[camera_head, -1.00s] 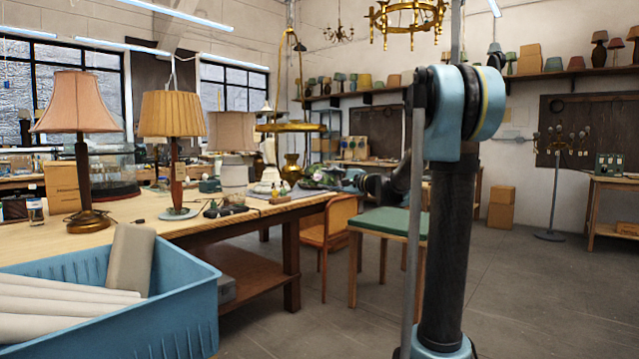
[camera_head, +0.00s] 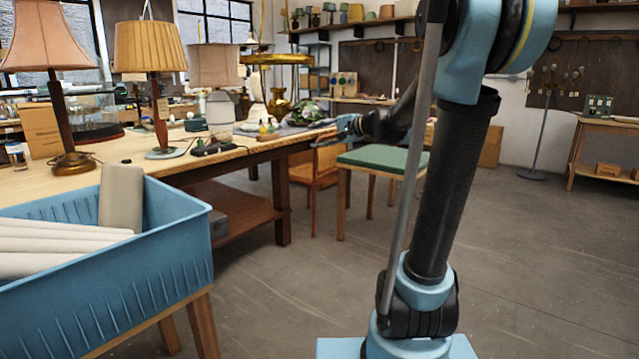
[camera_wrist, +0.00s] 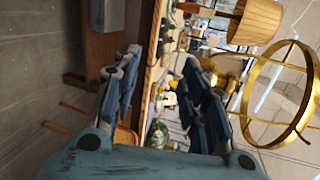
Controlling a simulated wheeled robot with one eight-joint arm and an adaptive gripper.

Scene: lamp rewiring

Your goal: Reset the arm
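My gripper (camera_head: 340,133) shows in the head view in front of the far end of the workbench, above the green-topped stool (camera_head: 385,159). In the wrist view my gripper (camera_wrist: 160,80) has its two blue-padded fingers spread wide apart with nothing held between them. My arm reaches from its base at the lower right up past the top of the head view, and part of it comes back down to the gripper. The wrist view is turned on its side and looks along the workbench (camera_wrist: 152,70).
A blue bin (camera_head: 110,290) with pale rolls and a tan block stands at front left. Lamps, including a pleated yellow-shaded lamp (camera_head: 150,48), stand on the bench. A brass ring (camera_wrist: 243,100) hangs in the wrist view. A wooden chair (camera_head: 313,170) is beside the stool. Floor (camera_head: 540,270) at right is clear.

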